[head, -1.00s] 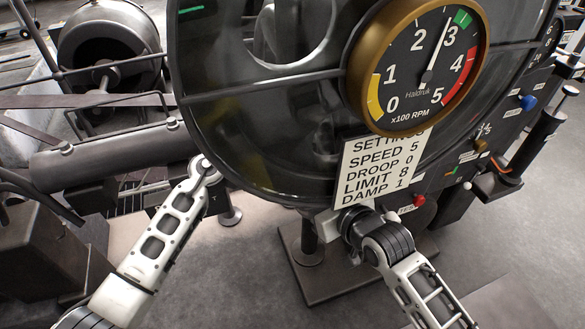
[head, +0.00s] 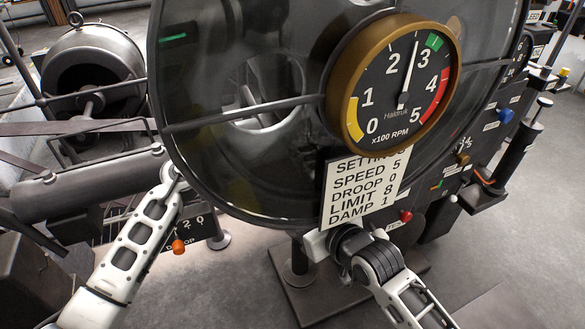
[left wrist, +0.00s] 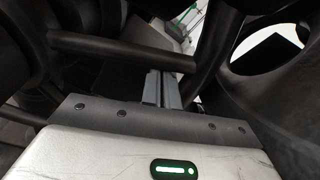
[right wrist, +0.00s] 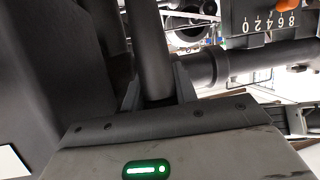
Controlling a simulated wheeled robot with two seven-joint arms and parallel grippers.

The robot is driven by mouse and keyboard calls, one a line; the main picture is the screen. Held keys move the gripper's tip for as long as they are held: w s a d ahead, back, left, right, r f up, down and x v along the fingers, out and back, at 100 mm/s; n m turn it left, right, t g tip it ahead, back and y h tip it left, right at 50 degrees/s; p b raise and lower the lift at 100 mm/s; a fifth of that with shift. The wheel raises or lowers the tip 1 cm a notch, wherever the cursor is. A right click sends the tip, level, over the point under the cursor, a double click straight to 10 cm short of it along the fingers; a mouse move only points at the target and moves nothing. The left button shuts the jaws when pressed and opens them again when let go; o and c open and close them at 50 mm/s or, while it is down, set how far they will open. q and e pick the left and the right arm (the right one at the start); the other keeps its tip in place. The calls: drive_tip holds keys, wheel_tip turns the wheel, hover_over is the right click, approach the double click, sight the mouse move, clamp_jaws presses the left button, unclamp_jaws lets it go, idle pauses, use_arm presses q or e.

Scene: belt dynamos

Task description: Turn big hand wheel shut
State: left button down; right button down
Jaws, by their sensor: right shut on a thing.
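A large dark round rim (head: 157,112) with a crossbar stands in front of me in the head view. It looks like a big wheel or a round casing; I cannot tell which. Both grippers are hidden there, behind its lower part and the settings plate. In the right wrist view my right gripper (right wrist: 158,88) is shut on a dark upright bar (right wrist: 150,45). Whether this bar belongs to the hand wheel does not show. In the left wrist view my left gripper (left wrist: 164,75) has its fingers together, with nothing seen between them, near a dark crossbar (left wrist: 115,50) and a curved dark rim.
A brass-rimmed RPM gauge (head: 440,107), needle between 2 and 3, and a white settings plate (head: 364,188) stand in front. An orange knob (head: 178,247) is at lower left, red (head: 405,216) and blue (head: 505,115) knobs at right. Grey floor is clear at lower right.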

drive_tip(key=c, duration=1.5)
unclamp_jaws()
drive_tip(key=shift+d+f, duration=0.15)
drive_tip(key=shift+f, duration=0.05)
drive_tip(key=o, duration=0.4)
use_arm(q)
drive_tip(key=shift+w+a+r, duration=0.15)
drive_tip(key=shift+w+r, duration=0.2)
drive_tip(key=shift+r, duration=0.45)
drive_tip(key=shift+f, duration=0.1)
use_arm(e)
drive_tip(key=shift+s, duration=0.1)
drive_tip(key=v, duration=1.1)
use_arm(q)
drive_tip(key=shift+n, duration=0.3)
use_arm(e)
drive_tip(key=s+d+f+m+g+h, duration=0.1)
drive_tip(key=s+f+m, duration=0.3)
drive_tip(key=s+f, duration=0.4)
drive_tip(key=shift+s+d+f+h, duration=0.25)
drive_tip(key=shift+s+f+h, duration=0.1)
drive_tip(key=shift+h, duration=0.55)
